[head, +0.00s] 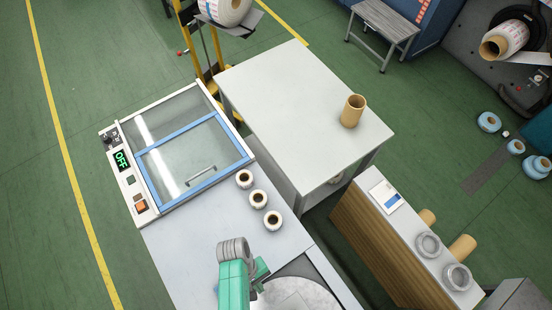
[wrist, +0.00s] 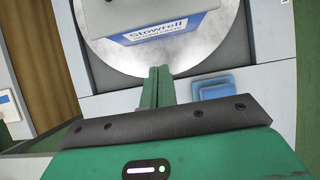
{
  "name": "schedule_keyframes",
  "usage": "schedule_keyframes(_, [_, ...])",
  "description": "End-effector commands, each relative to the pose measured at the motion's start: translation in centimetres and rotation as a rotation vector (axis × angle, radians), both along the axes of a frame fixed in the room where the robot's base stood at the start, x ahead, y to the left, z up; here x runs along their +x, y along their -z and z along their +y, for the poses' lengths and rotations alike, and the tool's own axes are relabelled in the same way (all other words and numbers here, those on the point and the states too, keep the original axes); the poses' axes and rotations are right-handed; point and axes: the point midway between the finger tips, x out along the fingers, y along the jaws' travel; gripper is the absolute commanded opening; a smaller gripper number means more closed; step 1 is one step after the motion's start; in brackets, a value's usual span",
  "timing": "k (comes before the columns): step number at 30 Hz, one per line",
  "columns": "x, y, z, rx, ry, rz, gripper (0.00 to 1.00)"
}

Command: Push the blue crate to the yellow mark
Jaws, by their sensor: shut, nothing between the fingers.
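My gripper (wrist: 157,88) is shut and empty, its green fingers together in the wrist view. In the head view it (head: 260,272) is partly hidden by my arm at the bottom. In the wrist view, just beyond the fingertips, a grey box (wrist: 112,20) with a blue-and-white label stands over a round metal plate (wrist: 100,57); its top is cut off. I cannot tell whether it is touched. No clearly blue crate shows in either view. A small blue block (wrist: 213,88) lies right of the fingers. I cannot make out a yellow mark on the worktop.
Three white rolls (head: 258,199) stand on the worktop (head: 190,255), before a blue-framed clear cover (head: 190,160). A wooden-sided cabinet (head: 375,245) stands at right. Yellow lines (head: 75,180) run along the green floor.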

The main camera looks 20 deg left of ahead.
Motion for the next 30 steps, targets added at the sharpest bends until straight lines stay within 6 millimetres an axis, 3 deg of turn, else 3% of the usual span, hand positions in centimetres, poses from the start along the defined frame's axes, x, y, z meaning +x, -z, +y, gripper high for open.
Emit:
schedule_keyframes(6, [-0.1,3.9,0.0,0.0,-0.001,0.0,0.0])
schedule_keyframes(22, [-0.6,11.5,-0.8,0.001,-0.001,0.0,0.0])
schedule_keyframes(24, [-1.3,10.1,-1.8,-0.001,0.002,0.002,0.0])
schedule_keyframes(30, [-2.7,10.2,-3.7,0.0,0.002,0.0,0.0])
